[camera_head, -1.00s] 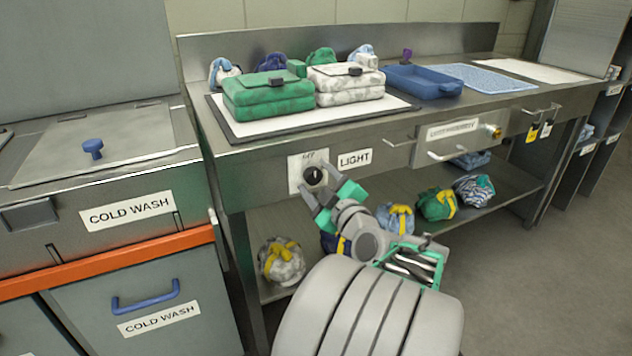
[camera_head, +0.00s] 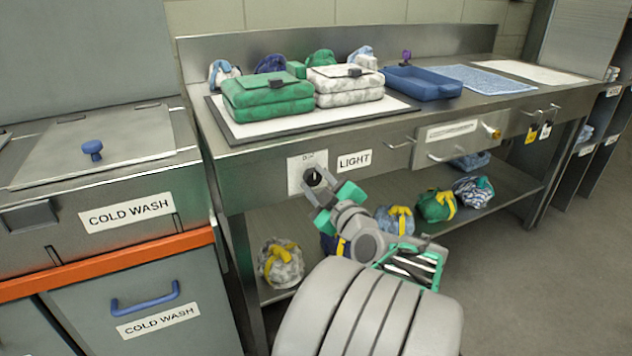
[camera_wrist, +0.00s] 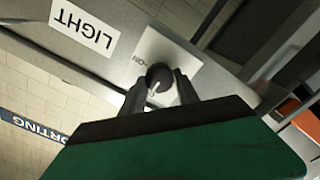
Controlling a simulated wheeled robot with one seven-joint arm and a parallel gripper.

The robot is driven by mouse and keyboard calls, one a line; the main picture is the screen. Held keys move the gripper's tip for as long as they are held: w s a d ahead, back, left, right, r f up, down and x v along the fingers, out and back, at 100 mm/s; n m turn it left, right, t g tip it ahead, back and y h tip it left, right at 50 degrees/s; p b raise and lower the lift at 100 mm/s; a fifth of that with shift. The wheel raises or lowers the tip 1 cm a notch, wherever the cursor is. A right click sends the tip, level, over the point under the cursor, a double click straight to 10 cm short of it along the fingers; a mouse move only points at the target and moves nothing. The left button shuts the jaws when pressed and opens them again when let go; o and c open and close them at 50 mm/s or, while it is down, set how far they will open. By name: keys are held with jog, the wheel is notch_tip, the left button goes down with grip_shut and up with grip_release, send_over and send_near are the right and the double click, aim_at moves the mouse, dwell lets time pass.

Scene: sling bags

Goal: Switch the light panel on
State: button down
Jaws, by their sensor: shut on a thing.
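The black round knob (camera_head: 312,176) sits on a white plate (camera_head: 294,178) on the bench front, left of the LIGHT label (camera_head: 354,161). In the wrist view the knob (camera_wrist: 158,77) shows a pale pointer line, and small lettering beside it looks like "ON". My gripper (camera_head: 320,189) is shut on the knob, one finger on each side; in the wrist view its fingertips (camera_wrist: 161,84) touch or nearly cover the knob's sides. The dark-edged white panel (camera_head: 248,130) lies on the bench top under a green bag (camera_head: 267,97) and a white patterned bag (camera_head: 345,86).
A blue tray (camera_head: 424,84) and a blue mat (camera_head: 482,79) lie farther right on the bench. Drawer handles (camera_head: 450,155) stick out right of the label. Several wrapped bundles (camera_head: 281,264) rest on the lower shelf. The cold wash unit (camera_head: 98,190) stands at the left.

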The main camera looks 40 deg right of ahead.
jog(key=shift+m, duration=0.3)
jog(key=m, duration=0.3)
jog(key=shift+m+b, duration=0.3)
jog(key=m, duration=0.4)
jog(key=shift+d+r+p, duration=0.1)
jog(key=shift+p, duration=0.3)
jog(key=m+p, duration=0.2)
jog(key=m, duration=0.3)
jog(key=m+p, duration=0.2)
jog(key=m, duration=0.2)
jog(key=shift+s+d+m+p, duration=0.1)
jog(key=shift+m+p, duration=0.2)
jog(key=shift+m, duration=0.1)
jog(key=c, duration=0.9)
grip_release()
